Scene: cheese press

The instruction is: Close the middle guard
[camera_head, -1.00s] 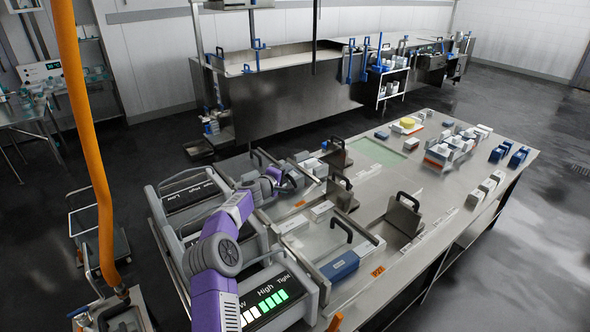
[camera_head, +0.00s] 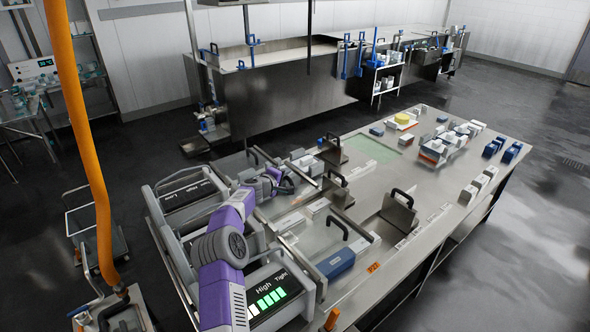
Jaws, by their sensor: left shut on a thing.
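Three press stations stand in a row at the table's left side, each with a clear guard and a black handle. My left gripper (camera_head: 284,184) reaches over the middle station and is shut, apparently on the middle guard's handle, which the gripper mostly hides. The middle guard's clear panel is hard to make out, so its exact position cannot be told. The near guard's handle (camera_head: 337,227) and the far guard's handle (camera_head: 252,156) stand free. My right gripper is not in view.
The near station's display (camera_head: 268,297) shows green bars. Metal plates with black handles stand right of the stations, including a near one (camera_head: 398,214). A blue block (camera_head: 336,263) lies by the near guard. White and blue blocks sit farther right on the table (camera_head: 440,215).

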